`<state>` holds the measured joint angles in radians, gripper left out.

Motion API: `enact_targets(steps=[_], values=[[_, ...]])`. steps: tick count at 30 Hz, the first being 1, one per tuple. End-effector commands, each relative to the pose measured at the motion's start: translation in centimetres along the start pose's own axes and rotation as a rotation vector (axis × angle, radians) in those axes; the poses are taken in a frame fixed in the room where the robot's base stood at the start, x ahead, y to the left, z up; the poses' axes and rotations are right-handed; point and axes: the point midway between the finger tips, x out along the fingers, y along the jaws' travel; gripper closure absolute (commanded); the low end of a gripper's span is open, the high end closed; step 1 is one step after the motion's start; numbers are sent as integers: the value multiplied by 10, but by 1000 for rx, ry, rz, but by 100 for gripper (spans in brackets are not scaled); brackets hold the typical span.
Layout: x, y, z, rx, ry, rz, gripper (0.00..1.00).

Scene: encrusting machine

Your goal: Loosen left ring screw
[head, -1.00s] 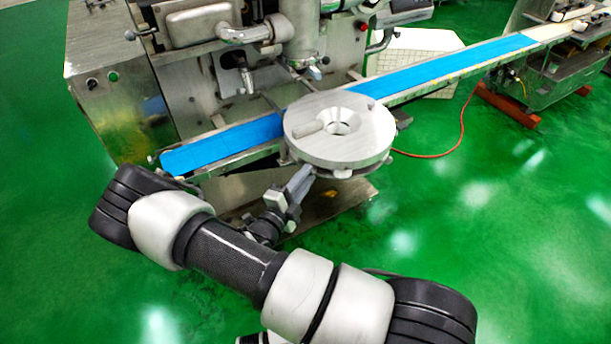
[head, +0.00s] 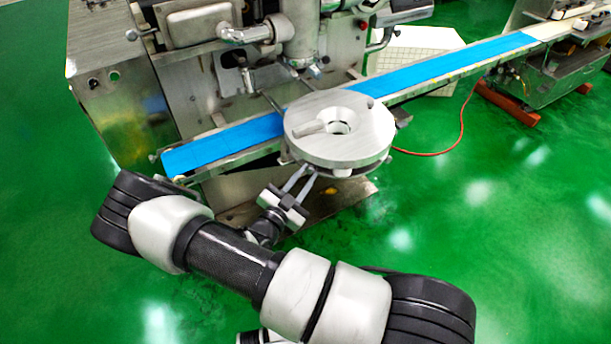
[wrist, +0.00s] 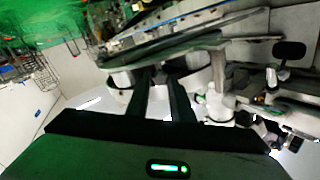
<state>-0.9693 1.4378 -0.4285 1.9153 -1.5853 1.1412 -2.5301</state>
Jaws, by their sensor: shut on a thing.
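The round metal ring plate (head: 365,120), with a central hole and a handle-like bar on top, sits level over the conveyor in the head view. My gripper (head: 308,172) reaches up from below to its front left underside. Its two fingers stand a little apart, with their tips at the plate's lower edge, shut on the left ring screw. The screw itself is mostly hidden by the plate and the fingers. Another pale knob (head: 343,173) shows under the front rim. In the wrist view the dark fingers (wrist: 162,78) point up at the underside of the ring.
The blue conveyor belt (head: 440,70) runs behind the ring from lower left to upper right. The steel machine body (head: 115,95) stands behind. A red hose (head: 440,154) lies on the green floor to the right. The floor in front is open.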

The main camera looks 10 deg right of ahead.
Motion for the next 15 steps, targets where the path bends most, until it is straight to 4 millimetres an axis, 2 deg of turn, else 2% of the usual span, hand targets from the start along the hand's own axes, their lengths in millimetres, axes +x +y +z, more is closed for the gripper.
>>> enact_targets(steps=[6, 15], values=[[0, 0, 0, -88, -1, 1, 100], [0, 0, 0, -127, -1, 0, 100]])
